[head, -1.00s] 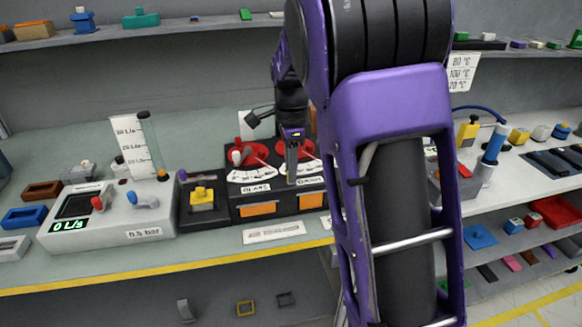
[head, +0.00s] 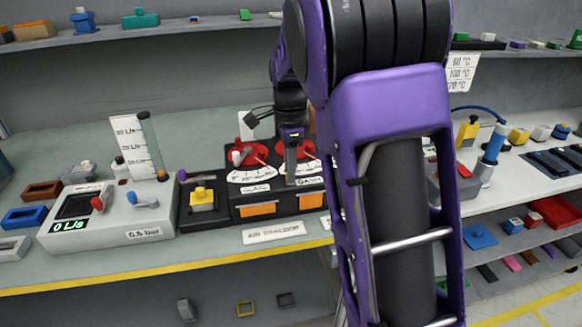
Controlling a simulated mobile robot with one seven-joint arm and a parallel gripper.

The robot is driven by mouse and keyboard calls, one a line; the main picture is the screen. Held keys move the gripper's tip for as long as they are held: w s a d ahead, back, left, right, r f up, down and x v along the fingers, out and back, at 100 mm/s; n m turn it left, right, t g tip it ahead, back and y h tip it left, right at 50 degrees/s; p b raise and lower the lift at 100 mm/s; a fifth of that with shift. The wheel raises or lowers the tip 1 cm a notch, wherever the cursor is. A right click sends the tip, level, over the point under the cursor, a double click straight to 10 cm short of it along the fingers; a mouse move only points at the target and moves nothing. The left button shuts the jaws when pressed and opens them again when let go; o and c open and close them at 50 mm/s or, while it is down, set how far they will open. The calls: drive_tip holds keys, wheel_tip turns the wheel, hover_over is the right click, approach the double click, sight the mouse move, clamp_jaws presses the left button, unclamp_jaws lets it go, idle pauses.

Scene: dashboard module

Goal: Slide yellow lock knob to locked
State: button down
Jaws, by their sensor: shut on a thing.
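A yellow knob (head: 202,196) sits on a low black box left of the dial unit. I cannot tell its lock position. The black dial unit (head: 240,205) has two red dials with white scales. My gripper (head: 291,178) points down at the right red dial (head: 308,150), to the right of the yellow knob and apart from it. It is shut on what looks like the right dial's knob. The gripper itself hides the grip, so the held part does not show clearly.
A grey panel (head: 110,230) with a display reading 0 L/s and red and blue levers stands at left. A white sign (head: 274,233) lies in front of the dial unit. Another yellow-topped part (head: 467,131) stands at right, beyond my arm.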

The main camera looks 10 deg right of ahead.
drive_tip(key=a+p, duration=0.1)
drive_tip(key=a, duration=0.3)
drive_tip(key=shift+a, duration=0.15)
drive_tip(key=c, duration=0.7)
unclamp_jaws()
drive_tip(key=shift+a, duration=0.1)
drive_tip(key=shift+c, duration=0.2)
wheel_tip(320, 180, up, 18)
drive_tip(key=p, duration=0.2)
drive_tip(key=shift+f+p, duration=0.25)
drive_tip(key=shift+p, duration=0.05)
